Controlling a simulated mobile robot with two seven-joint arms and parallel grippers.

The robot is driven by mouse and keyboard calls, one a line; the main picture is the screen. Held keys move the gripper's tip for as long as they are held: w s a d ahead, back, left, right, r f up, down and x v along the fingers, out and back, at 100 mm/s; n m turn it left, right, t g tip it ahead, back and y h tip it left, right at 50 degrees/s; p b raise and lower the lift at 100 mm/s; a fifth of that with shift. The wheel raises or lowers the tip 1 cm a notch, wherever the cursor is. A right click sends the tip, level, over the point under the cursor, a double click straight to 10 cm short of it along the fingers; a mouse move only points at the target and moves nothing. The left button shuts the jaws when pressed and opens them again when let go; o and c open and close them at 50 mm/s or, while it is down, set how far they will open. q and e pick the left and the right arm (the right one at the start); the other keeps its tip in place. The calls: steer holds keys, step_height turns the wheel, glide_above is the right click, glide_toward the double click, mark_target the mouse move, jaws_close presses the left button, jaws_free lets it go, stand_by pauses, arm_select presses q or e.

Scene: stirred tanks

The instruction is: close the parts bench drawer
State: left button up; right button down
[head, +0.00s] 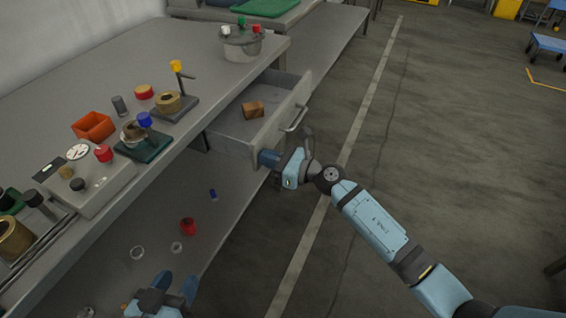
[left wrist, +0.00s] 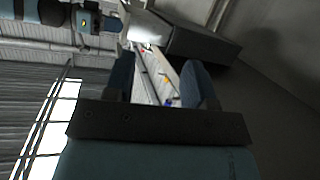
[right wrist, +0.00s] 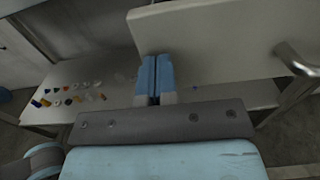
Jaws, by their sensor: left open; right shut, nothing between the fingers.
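The parts bench drawer (head: 262,142) stands pulled out from under the bench top, with a brown block (head: 253,109) inside it. Its bar handle (head: 296,119) is on the front panel, which also shows in the right wrist view (right wrist: 215,40). My right gripper (head: 264,158) is shut and empty at the lower near corner of the drawer front; in the right wrist view its fingers (right wrist: 154,78) overlap the panel, left of the handle. I cannot tell whether they touch it. My left gripper (head: 176,284) is open and empty, low beside the bench, away from the drawer.
The bench top (head: 215,70) carries a lidded pot (head: 241,42), an orange bin (head: 93,126), a gauge box (head: 95,175) and several small fixtures. A lower shelf (head: 160,215) holds loose small parts. The floor (head: 440,140) to the right is clear.

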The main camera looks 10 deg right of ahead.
glide_toward(220, 150)
steer(key=shift+w+a+r+b, duration=0.2)
steer(key=shift+w+a+r, duration=0.3)
steer(key=shift+r, duration=0.1)
steer(key=shift+w+a+r+b, duration=0.2)
steer(key=shift+w+a+r, duration=0.15)
steer(key=shift+a+r, duration=0.2)
steer(key=b+x, duration=0.1)
steer(key=x, duration=0.6)
steer(key=shift+b, duration=0.35)
steer(key=shift+w+a+r, duration=0.15)
steer(key=shift+w+a, duration=0.1)
steer(key=shift+w, duration=0.05)
steer(key=shift+r, duration=0.15)
arm_select(q)
step_height(220, 150, up, 6)
steer(key=d+t+h, duration=0.2)
steer(key=shift+w+d+f+t, duration=0.2)
steer(key=shift+w+d+t, duration=0.15)
steer(key=shift+w, duration=0.1)
arm_select(e)
steer(key=shift+r, duration=0.1)
arm_select(q)
steer(key=shift+f, duration=0.1)
